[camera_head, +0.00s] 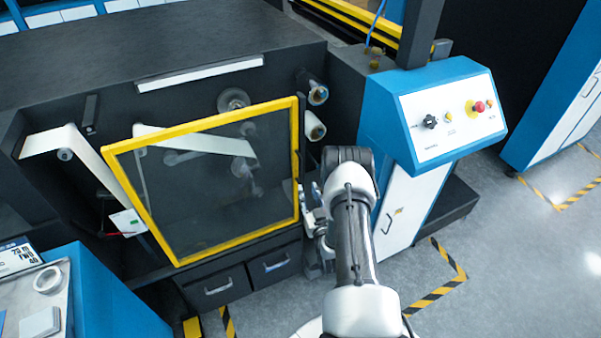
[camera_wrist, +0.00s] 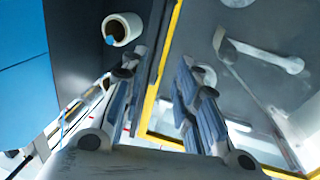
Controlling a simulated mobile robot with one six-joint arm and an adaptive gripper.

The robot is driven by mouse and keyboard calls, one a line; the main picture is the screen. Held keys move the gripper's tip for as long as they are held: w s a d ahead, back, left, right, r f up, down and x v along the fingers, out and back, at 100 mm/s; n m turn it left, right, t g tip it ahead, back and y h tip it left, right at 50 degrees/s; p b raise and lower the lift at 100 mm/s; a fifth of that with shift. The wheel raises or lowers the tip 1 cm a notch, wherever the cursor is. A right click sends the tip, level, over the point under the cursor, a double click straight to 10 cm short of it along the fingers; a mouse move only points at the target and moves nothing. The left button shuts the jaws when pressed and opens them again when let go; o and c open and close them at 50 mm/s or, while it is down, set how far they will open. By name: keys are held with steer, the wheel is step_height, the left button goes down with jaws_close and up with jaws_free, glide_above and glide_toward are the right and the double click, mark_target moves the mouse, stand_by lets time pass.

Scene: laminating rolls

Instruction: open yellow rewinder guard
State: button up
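The yellow rewinder guard (camera_head: 205,122) is a yellow frame around a clear, dark-looking panel on the front of the black machine. Rollers and a white web show through it. Whether it stands slightly off the machine is hard to tell. My gripper (camera_head: 308,196) is at the guard's right edge, partly hidden by my arm in the head view. In the wrist view my gripper (camera_wrist: 163,62) has its two fingers apart, with the yellow guard edge (camera_wrist: 152,97) running between them. I see no clear contact of both fingers with it.
A blue control box (camera_head: 432,115) with a red stop button stands right of the guard. Roll ends (camera_head: 314,126) stick out beside the guard's upper right corner. Drawers (camera_head: 215,288) lie below. A blue cabinet (camera_head: 105,295) is at lower left. Grey floor (camera_head: 490,270) is clear at right.

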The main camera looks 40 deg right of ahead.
mark_target(301, 173)
steer(key=b+x, duration=0.1)
steer(key=x, duration=1)
steer(key=shift+c, duration=0.4)
jaws_close()
